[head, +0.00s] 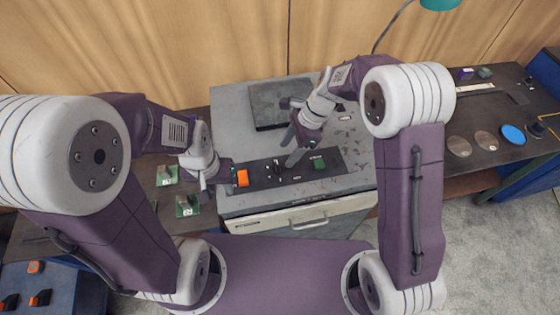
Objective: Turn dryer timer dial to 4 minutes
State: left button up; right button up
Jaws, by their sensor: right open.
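A black control panel (335,155) lies on top of the grey dryer unit (350,180). The dial's setting and printed numbers are too small to read. My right gripper (289,152) is open and points down over the panel, its fingertips close to the dial. I cannot tell whether they touch it. My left gripper (226,175) is at the unit's left edge, beside the orange button; its jaws are too small and dark to judge.
A dark square plate (268,108) lies at the back of the unit's top. A drawer front with a handle (308,223) faces me. The right bench holds round discs (513,134) and small blocks.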

aim_at(278, 165)
jog(key=x, duration=0.6)
jog(key=shift+w+a+f+p, duration=0.15)
jog(key=shift+w+f+p, duration=0.05)
jog(key=shift+f+p, duration=0.2)
jog(key=shift+s+a+f, duration=0.1)
jog(key=shift+a+f, duration=0.05)
jog(key=shift+f, duration=0.15)
grip_shut()
